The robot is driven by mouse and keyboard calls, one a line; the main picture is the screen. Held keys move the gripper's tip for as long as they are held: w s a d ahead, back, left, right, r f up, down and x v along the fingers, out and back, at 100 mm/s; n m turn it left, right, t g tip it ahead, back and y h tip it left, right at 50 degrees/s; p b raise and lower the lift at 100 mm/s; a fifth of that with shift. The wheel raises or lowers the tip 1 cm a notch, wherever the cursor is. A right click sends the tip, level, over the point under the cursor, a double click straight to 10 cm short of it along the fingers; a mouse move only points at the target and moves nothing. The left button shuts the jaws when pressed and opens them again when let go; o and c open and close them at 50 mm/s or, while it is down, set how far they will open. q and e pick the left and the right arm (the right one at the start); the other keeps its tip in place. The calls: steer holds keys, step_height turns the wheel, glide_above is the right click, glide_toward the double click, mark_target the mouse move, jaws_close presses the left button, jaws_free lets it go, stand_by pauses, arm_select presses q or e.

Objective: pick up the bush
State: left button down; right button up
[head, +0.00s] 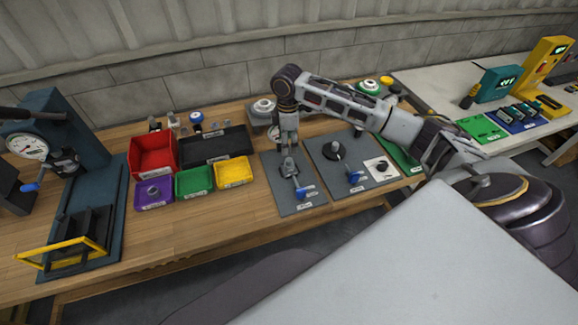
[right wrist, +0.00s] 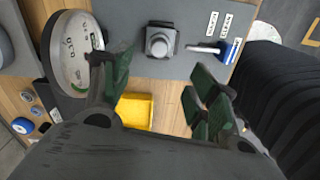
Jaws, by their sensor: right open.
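A small grey round part, which looks like a bush, sits in a dark square holder (right wrist: 160,41) on a grey plate (right wrist: 196,14) in the right wrist view. In the head view this plate (head: 297,207) lies under my right gripper (head: 288,153), which partly hides the holder. My right gripper, also in the right wrist view (right wrist: 152,76), is open and empty, its fingers apart and pointing toward the plate. Another grey part (head: 153,190) lies in the purple bin (head: 146,203). I cannot tell which is the bush meant. My left gripper is not in view.
A blue-handled lever (right wrist: 229,50) stands on the plate beside the holder. A round dial gauge (right wrist: 75,62) is close to my left-hand finger there. Red (head: 153,153), green (head: 194,182) and yellow (head: 234,172) bins stand left of the plate. A blue press (head: 92,140) is at far left.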

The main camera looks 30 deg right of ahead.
mark_target(289, 159)
step_height(289, 159, down, 6)
steer(key=shift+f, duration=0.35)
stand_by(0.4)
steer(key=shift+d+f+p, duration=0.15)
steer(key=shift+f+p, duration=0.1)
steer(key=shift+f, duration=1.05)
steer(key=shift+d+f+p, duration=0.1)
steer(key=shift+f+p, duration=0.1)
steer(key=shift+f, duration=1.1)
steer(key=c, duration=1.1)
steer(key=shift+c, duration=0.2)
steer(key=shift+r, duration=0.2)
